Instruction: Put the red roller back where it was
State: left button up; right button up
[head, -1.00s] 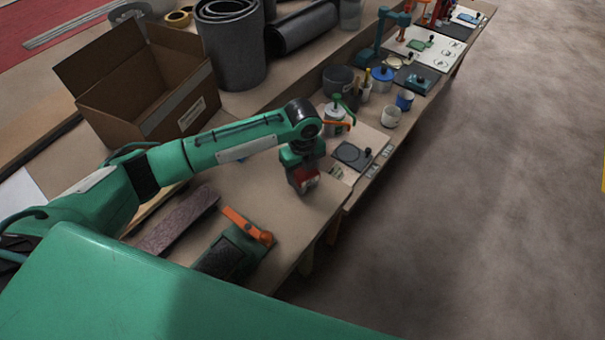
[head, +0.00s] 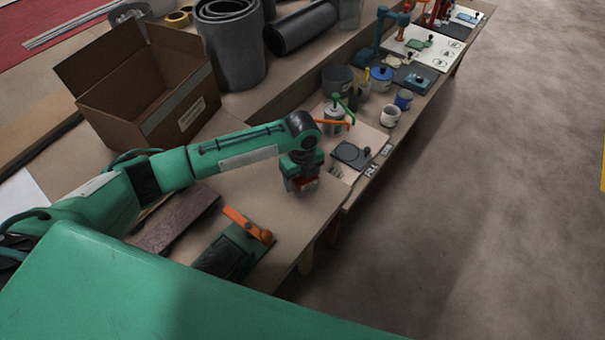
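My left gripper (head: 302,187) points down just above the near part of the workbench, left of the dark square plate. A small red thing (head: 307,183), which looks like the red roller, shows between its dark fingers. The gripper appears shut on it, and the fingers hide most of it. I cannot tell whether it touches the bench top. My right gripper is not in view.
An orange-handled dark block (head: 232,250) and a brown plank (head: 177,218) lie near my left arm. A dark square plate (head: 351,154), a white-and-green can (head: 332,132) and cups (head: 390,116) stand beyond. An open cardboard box (head: 150,85) is at left. The bench (head: 300,228) is clear around the gripper.

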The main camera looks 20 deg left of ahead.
pick_arm(q)
jog(key=shift+o, duration=0.9)
jog(key=shift+w+f, duration=0.1)
jog(key=shift+w, duration=0.1)
notch_tip(320, 180, up, 13)
jog(key=shift+f+b, duration=0.1)
jog(key=shift+b, duration=0.5)
jog(key=shift+r, duration=0.45)
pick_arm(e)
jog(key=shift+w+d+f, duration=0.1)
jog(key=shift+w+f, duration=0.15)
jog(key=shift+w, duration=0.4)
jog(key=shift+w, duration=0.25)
